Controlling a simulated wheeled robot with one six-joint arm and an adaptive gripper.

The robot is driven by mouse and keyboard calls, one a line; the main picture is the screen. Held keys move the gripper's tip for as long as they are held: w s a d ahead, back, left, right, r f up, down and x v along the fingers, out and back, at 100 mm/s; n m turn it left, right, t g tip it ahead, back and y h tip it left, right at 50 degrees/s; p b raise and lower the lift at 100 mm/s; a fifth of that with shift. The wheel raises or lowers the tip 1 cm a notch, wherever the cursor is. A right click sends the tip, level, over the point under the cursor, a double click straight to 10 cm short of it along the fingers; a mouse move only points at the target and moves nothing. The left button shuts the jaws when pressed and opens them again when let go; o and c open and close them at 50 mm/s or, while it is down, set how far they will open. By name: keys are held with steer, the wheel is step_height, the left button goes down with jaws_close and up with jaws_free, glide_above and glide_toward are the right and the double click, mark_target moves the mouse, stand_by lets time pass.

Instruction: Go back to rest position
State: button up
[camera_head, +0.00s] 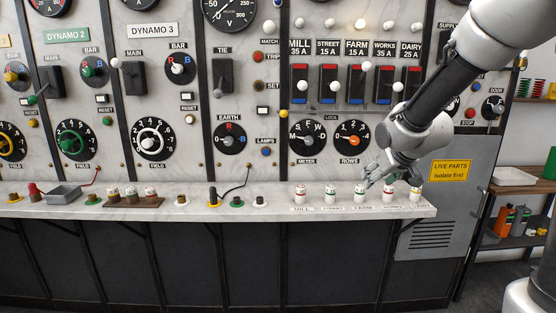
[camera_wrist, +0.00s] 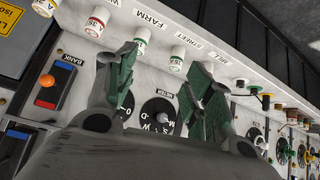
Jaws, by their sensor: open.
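My gripper (camera_head: 376,174) is at the right part of the switchboard, just above the ledge with the labelled white fuse holders. In the wrist view my gripper (camera_wrist: 166,78) has its two green-padded fingers spread apart, with nothing between them. Behind the fingers the wrist view shows the meter knob (camera_wrist: 163,113) and white fuse holders, one with a green band (camera_wrist: 142,37). In the head view a fuse holder (camera_head: 359,193) stands just below the fingers. I cannot tell whether a finger touches it.
Feeder switches (camera_head: 356,84) project above my gripper. A grey cabinet with a yellow warning sign (camera_head: 450,170) and a shelf unit (camera_head: 514,178) stand at the right.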

steer(key=s+d+r+m+g, duration=0.1)
steer(key=s+d+r+g, duration=0.1)
steer(key=s, duration=1.3)
steer(key=s+d+r+m+g+h, duration=0.1)
steer(key=s+d+r+g, duration=0.1)
steer(key=s, duration=1.4)
steer(key=shift+d+r, duration=0.85)
steer(key=shift+d, duration=0.15)
steer(key=shift+o, duration=0.2)
